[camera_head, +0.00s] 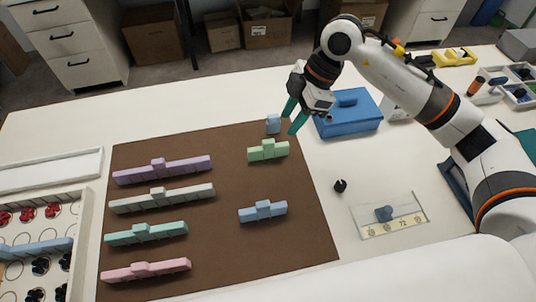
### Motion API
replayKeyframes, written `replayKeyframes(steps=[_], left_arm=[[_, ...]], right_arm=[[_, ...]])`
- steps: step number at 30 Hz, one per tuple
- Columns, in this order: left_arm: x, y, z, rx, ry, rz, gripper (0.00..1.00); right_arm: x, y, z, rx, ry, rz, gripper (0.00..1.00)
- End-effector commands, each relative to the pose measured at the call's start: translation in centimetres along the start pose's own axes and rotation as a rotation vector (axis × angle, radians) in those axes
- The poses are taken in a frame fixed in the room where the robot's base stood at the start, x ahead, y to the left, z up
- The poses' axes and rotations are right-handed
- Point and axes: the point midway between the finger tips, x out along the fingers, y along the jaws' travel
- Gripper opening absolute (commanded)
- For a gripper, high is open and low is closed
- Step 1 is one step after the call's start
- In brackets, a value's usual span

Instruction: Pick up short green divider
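The short green divider (268,151) lies flat on the brown mat (215,247), near its upper right part, with a raised block in its middle. My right gripper (291,116) is above and a little to the right of it. Its two teal fingers are spread apart with nothing visible between them. The fingers look clear of the green divider, though their exact height is hard to tell. My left gripper is not in this view.
Purple (163,170), grey (163,198), teal (146,233), pink (146,270) and short blue (263,211) dividers lie on the mat. A blue box (347,118) stands right of the gripper.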

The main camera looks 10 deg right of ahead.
Motion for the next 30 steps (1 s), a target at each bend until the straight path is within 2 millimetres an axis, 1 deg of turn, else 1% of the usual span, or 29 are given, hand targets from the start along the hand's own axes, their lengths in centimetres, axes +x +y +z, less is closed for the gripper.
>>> replayKeyframes(steps=[1, 5, 9, 12, 20, 25, 27, 30], left_arm=[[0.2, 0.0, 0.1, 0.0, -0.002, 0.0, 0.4], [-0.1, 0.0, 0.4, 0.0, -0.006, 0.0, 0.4], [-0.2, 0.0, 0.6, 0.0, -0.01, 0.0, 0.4], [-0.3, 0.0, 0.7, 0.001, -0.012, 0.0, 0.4], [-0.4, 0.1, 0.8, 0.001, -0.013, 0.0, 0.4], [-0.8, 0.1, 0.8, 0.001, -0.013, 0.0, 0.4], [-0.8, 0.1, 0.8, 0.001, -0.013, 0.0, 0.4], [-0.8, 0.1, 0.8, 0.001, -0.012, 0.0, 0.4]], right_arm=[[0.6, 0.0, -0.1, 0.0, 0.0, 0.001, 0.4], [2.5, 0.1, 0.0, 0.001, 0.0, 0.005, 0.4], [4.9, 0.1, 0.1, 0.001, 0.0, 0.005, 0.4], [6.1, 0.0, 0.1, 0.0, -0.001, 0.002, 0.4], [7.7, -0.2, 0.3, 0.0, -0.001, 0.001, 0.4], [10.1, -0.7, 0.9, 0.001, -0.001, 0.004, 0.4], [11.2, -0.7, 0.7, 0.001, 0.0, 0.003, 0.4], [11.9, -0.7, 0.7, 0.0, 0.0, 0.002, 0.4]])
